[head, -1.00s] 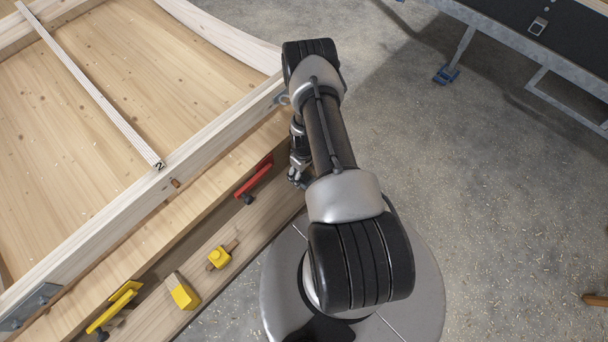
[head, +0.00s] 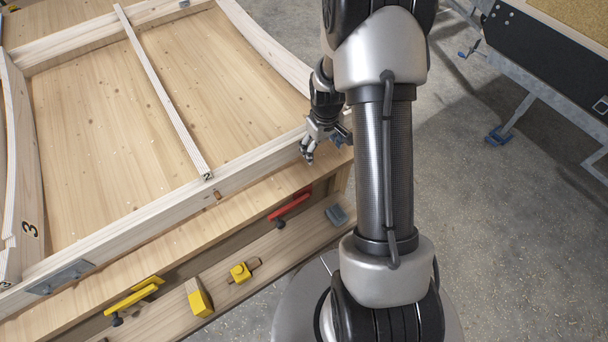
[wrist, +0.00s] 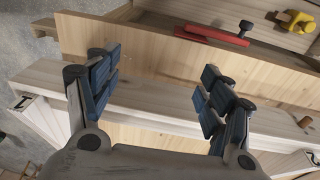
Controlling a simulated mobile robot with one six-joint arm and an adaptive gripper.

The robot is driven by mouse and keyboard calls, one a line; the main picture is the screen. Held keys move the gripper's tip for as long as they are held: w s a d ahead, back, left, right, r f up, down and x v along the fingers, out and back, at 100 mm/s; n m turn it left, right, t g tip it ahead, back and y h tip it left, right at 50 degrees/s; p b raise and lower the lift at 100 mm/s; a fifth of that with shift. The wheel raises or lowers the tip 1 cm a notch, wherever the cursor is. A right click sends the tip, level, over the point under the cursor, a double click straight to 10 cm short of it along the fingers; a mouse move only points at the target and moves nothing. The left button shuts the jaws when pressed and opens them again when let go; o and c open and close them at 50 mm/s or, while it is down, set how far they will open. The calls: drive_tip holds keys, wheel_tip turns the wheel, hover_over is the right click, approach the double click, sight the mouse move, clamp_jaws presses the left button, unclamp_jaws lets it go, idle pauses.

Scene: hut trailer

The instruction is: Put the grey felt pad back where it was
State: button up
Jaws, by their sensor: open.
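A small grey pad (head: 336,215), which looks like the felt pad, lies on the low wooden ledge just right of the red clamp in the head view. I cannot make it out in the wrist view. My gripper (head: 308,156) is above the near rail of the wooden frame, beyond the pad and up and left of it in the picture. In the wrist view my gripper (wrist: 155,88) has its blue-padded fingers wide apart with nothing between them, over the rail and bench edge.
The red clamp (head: 289,207), a yellow block (head: 240,271), a yellow-topped wooden piece (head: 199,297) and a yellow clamp (head: 131,299) line the bench's near side. A slatted strip (head: 165,95) crosses the frame. A metal-legged table (head: 545,65) stands right; the floor (head: 480,230) between is open.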

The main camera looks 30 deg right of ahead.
drive_tip(key=s+a+r+t, duration=0.1)
drive_tip(key=s+a+r, duration=0.1)
drive_tip(key=a+r, duration=0.35)
drive_tip(key=s+a+r, duration=0.2)
drive_tip(key=r, duration=0.7)
drive_tip(key=s+a+r+t, duration=0.1)
drive_tip(key=s+a+r, duration=0.25)
drive_tip(key=r, duration=0.35)
drive_tip(key=s+a+r, duration=0.3)
drive_tip(key=s+a, duration=0.1)
drive_tip(key=s, duration=0.3)
drive_tip(key=s+a+r+t, duration=0.1)
drive_tip(key=s+a+r, duration=0.3)
drive_tip(key=s, duration=0.3)
drive_tip(key=shift+s+r+m+y, duration=0.15)
drive_tip(key=shift+s+m+y, duration=0.1)
drive_tip(key=shift+m+y, duration=0.05)
